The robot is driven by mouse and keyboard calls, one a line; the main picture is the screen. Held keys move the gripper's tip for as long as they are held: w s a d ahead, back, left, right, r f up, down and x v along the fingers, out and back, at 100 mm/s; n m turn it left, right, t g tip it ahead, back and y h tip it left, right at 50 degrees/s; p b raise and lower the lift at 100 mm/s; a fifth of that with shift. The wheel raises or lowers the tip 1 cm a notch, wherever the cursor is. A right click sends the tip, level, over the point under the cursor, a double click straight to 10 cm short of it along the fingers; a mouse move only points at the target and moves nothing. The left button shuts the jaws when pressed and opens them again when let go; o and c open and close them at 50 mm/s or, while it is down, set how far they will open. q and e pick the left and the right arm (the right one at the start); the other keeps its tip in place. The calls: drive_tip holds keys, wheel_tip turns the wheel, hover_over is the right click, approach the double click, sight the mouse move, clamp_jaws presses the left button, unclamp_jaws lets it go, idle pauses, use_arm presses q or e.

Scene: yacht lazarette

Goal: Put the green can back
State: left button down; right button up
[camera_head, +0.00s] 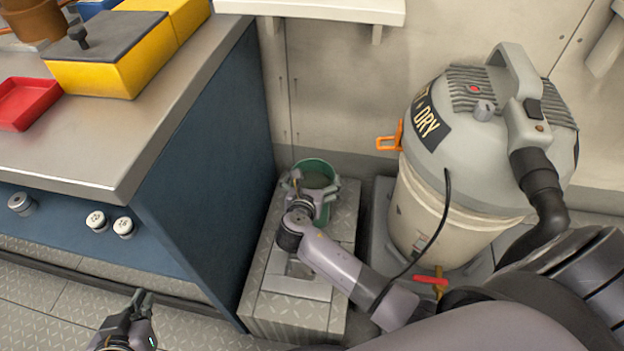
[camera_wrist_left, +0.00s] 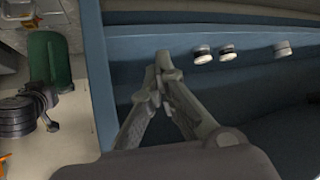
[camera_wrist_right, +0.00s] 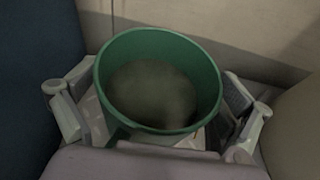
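The green can (camera_head: 318,171) stands open end up on a grey tread-plate step (camera_head: 293,310), between the blue cabinet and the vacuum. Its dark inside shows in the right wrist view (camera_wrist_right: 205,75). My right gripper (camera_head: 312,193) has its fingers spread on either side of the can, with narrow gaps showing beside the tapering wall; firm contact is not visible. The left wrist view also shows the can (camera_wrist_left: 50,70) with my right gripper in front of it. My left gripper (camera_head: 140,299) is empty, its fingertips together, in front of the cabinet (camera_wrist_left: 164,62).
A wet/dry vacuum (camera_head: 440,205) with a black hose stands right of the step. The blue cabinet (camera_head: 215,150) bounds the left; its steel top holds a yellow box (camera_head: 120,72) and a red tray (camera_head: 25,103). A white shelf (camera_head: 320,8) juts from the wall above.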

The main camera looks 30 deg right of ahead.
idle(0.3)
drive_tip(key=p+v, duration=0.4)
drive_tip(key=v, duration=0.8)
drive_tip(key=s+d+f+m+g+y, duration=0.2)
drive_tip(key=s+m+g, duration=0.1)
drive_tip(key=s+m, duration=0.3)
drive_tip(key=s+d+f+m+g+y, duration=0.1)
drive_tip(key=s+d+m+g, duration=0.1)
drive_tip(key=s+m, duration=0.45)
use_arm(q)
drive_tip(key=s+a+f+g, duration=0.1)
drive_tip(key=s+a+g, duration=0.1)
drive_tip(key=s, duration=0.3)
drive_tip(key=s+a+f+g+y, duration=0.1)
drive_tip(key=s+f+g, duration=0.1)
drive_tip(key=s+g, duration=0.2)
drive_tip(key=shift+s+a+f+y, duration=0.25)
drive_tip(key=shift+s+a+y, duration=0.1)
drive_tip(key=shift+s, duration=0.8)
use_arm(e)
drive_tip(key=s+a+r+m+g+y, duration=0.2)
drive_tip(key=s+r+m+y, duration=0.2)
drive_tip(key=s+m, duration=0.4)
drive_tip(key=m+y, duration=0.1)
drive_tip(key=m, duration=0.5)
drive_tip(key=shift+a, duration=0.35)
